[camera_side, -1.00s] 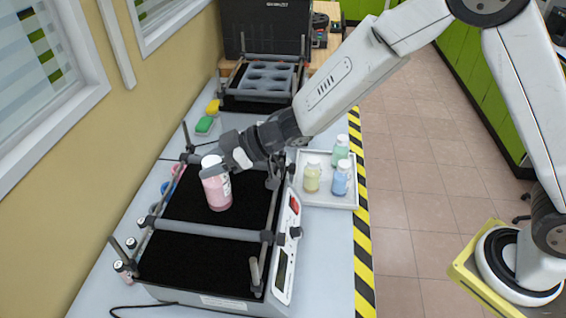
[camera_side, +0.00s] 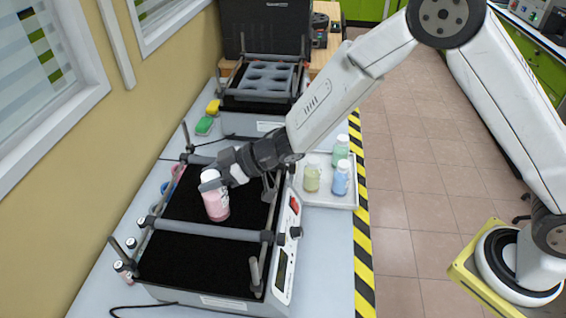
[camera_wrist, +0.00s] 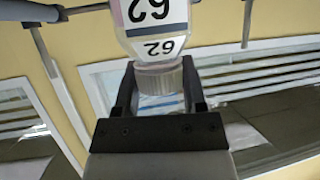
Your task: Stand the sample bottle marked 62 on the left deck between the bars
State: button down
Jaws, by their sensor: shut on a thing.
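The sample bottle (camera_side: 215,204) has a white cap and pink contents, and stands nearly upright. In the wrist view the bottle (camera_wrist: 155,28) shows the number 62 on its label. My gripper (camera_side: 213,181) is shut on the bottle's cap; its two fingers sit either side of the cap in the wrist view (camera_wrist: 158,90). The bottle is over the black deck (camera_side: 190,260) of the near shaker, behind the grey cross bar (camera_side: 215,231). I cannot tell whether its base touches the deck.
A white tray (camera_side: 318,200) with yellow, blue and green bottles is right of the shaker. Upright posts stand along the shaker's edges. Small vials (camera_side: 124,268) are at its left. A second shaker with a grey rack (camera_side: 265,80) stands at the back, near sponges (camera_side: 205,125).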

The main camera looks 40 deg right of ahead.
jog(key=shift+f, duration=0.1)
jog(key=shift+c, duration=0.7)
grip_release()
jog(key=v, duration=1.2)
jog(key=shift+d, duration=0.1)
